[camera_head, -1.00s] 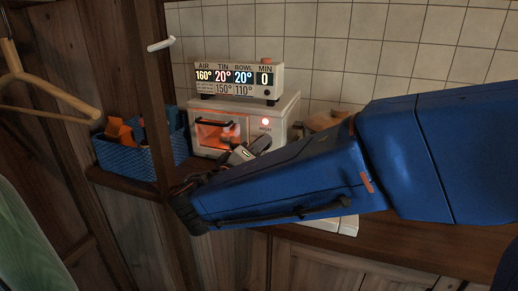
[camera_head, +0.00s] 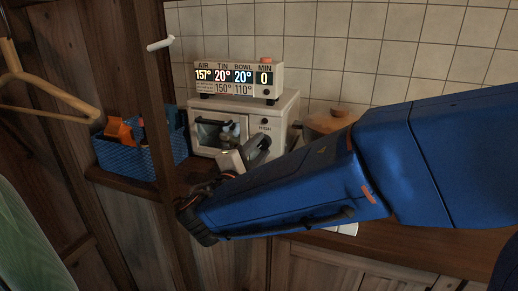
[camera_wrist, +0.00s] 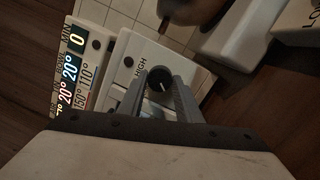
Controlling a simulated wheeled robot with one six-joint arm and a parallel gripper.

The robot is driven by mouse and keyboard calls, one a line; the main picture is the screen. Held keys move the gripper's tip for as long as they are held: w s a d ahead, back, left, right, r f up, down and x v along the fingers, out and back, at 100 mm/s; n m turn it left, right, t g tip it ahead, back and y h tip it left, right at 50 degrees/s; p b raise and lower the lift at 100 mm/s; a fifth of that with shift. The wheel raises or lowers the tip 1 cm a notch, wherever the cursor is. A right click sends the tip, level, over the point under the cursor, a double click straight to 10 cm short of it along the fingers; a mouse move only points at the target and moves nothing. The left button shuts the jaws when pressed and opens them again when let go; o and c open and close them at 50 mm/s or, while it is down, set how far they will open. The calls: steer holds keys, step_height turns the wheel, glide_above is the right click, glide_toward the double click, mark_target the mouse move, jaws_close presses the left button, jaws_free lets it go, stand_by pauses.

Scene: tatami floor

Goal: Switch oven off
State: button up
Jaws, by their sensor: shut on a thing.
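The small white oven (camera_head: 287,115) stands on the wooden counter, its door window dark and its lamp (camera_head: 264,121) beside "HIGH" unlit. In the wrist view, its dark round knob (camera_wrist: 159,84) with a light pointer mark sits between the fingers of my gripper (camera_wrist: 160,90). My gripper is shut on the knob. In the head view, my gripper (camera_head: 246,155) is in front of the oven's right side, and the knob is hidden. The display box (camera_head: 238,80) on top of the oven reads AIR 157°, TIN 20°, BOWL 20°, MIN 0.
A blue basket (camera_head: 141,160) with orange things stands left of the oven, behind a wooden post (camera_head: 155,90). A brown round-topped object (camera_head: 327,121) is to the right. A wooden hanger (camera_head: 40,98) hangs at far left. The tiled wall is behind.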

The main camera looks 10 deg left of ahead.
steer(key=n, duration=0.4)
steer(key=shift+f+y, duration=0.1)
steer(key=shift+y, duration=0.2)
steer(key=shift+d+n+t+y, duration=0.1)
steer(key=shift+n+t+y, duration=0.25)
steer(key=shift+n, duration=1.85)
steer(key=o, duration=1)
steer(key=shift+o, duration=0.2)
steer(key=shift+s, duration=0.1)
steer(key=s+a+f, duration=0.2)
steer(key=s, duration=1.5)
steer(key=shift+a, duration=0.15)
